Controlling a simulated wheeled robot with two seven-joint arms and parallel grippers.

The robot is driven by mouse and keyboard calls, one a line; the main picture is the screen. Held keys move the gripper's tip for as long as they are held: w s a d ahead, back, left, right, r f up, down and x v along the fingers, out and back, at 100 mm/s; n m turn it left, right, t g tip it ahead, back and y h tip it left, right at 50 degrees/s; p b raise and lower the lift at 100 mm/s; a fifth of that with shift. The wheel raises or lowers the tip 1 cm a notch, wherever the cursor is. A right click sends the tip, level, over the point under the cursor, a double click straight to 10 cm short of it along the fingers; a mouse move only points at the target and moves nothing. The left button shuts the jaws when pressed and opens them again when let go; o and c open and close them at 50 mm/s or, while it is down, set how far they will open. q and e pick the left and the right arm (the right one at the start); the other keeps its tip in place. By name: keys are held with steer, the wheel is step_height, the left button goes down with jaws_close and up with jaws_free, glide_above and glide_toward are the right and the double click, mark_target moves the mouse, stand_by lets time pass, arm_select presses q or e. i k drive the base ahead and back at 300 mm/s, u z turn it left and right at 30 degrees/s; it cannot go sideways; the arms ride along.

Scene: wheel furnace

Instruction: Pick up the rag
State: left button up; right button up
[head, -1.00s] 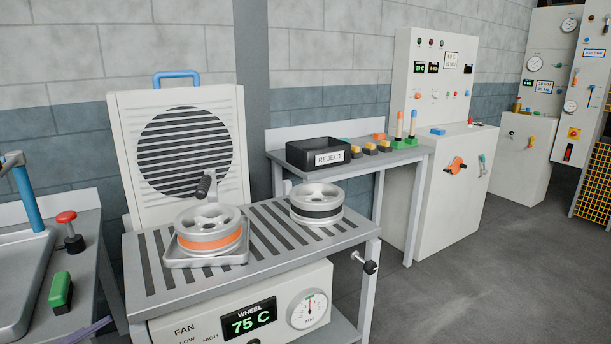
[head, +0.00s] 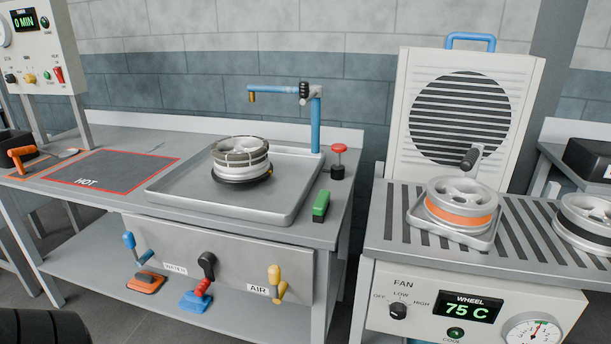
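I cannot make out a rag for certain in the head view. On the wash bench, a grey sink tray (head: 170,195) holds a metal wheel (head: 240,158). A green block (head: 320,206) lies at the tray's right side, with a red push button (head: 339,152) behind it. On the lower shelf are an orange pedal-like piece (head: 146,283) and a blue one (head: 195,301). Neither of my grippers is in view.
A blue tap (head: 316,125) stands behind the tray. A red-edged HOT plate (head: 112,171) and an orange-handled tool (head: 22,157) are to the left. At right, the slatted fan stand (head: 390,225) holds an orange-banded wheel (head: 462,204) and a black-banded wheel.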

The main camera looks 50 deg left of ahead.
mark_target(190, 302)
steer(key=u, duration=2.3)
